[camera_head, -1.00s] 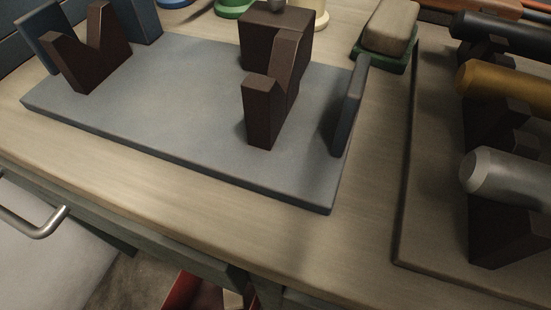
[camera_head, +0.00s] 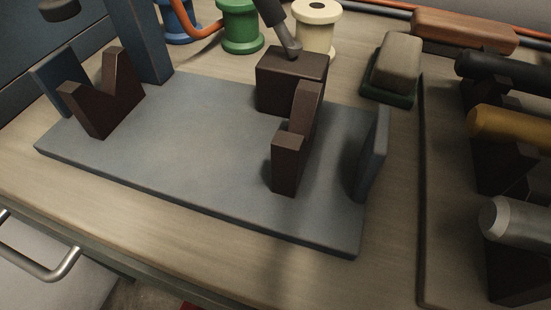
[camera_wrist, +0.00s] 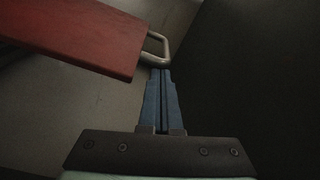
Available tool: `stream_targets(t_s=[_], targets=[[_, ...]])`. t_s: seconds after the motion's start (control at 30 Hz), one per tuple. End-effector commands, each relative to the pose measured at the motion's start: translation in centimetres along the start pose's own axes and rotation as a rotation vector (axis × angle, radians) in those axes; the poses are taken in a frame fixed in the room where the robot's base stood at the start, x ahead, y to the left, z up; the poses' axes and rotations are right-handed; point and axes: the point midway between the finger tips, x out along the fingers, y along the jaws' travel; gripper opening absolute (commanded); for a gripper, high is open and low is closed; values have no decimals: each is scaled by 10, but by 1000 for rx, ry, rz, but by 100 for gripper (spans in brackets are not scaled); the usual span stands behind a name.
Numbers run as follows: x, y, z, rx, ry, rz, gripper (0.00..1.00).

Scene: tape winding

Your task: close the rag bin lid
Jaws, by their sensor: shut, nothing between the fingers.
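A red panel (camera_wrist: 85,35) with a metal loop handle (camera_wrist: 157,48) at its end fills the upper left of the wrist view; it looks like the rag bin lid, though how far open it stands I cannot tell. My gripper (camera_wrist: 161,72) is shut and empty, its blue fingertips close to the handle's lower side in the picture. I cannot tell whether they touch it. In the head view only a sliver of red (camera_head: 192,306) shows at the bottom edge, below the bench. My gripper is outside the head view.
The bench (camera_head: 190,225) carries a grey-blue plate (camera_head: 200,130) with dark V-blocks, several spools, a brush-like block (camera_head: 396,62) and a rack of cylindrical handles at right. A metal pull (camera_head: 45,268) sticks out at lower left. A dark surface (camera_wrist: 250,80) fills the wrist view's right.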

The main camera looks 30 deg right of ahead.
Motion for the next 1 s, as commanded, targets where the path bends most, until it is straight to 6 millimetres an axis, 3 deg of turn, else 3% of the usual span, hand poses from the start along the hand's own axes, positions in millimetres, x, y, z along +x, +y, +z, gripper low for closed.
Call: stream_targets(t_s=[0.2,0.33,1.0], targets=[[-5,-11,44,-147,-4,-16,0],[-7,-14,60,-211,-3,-23,0],[-6,-15,64,-242,-2,-28,0]])
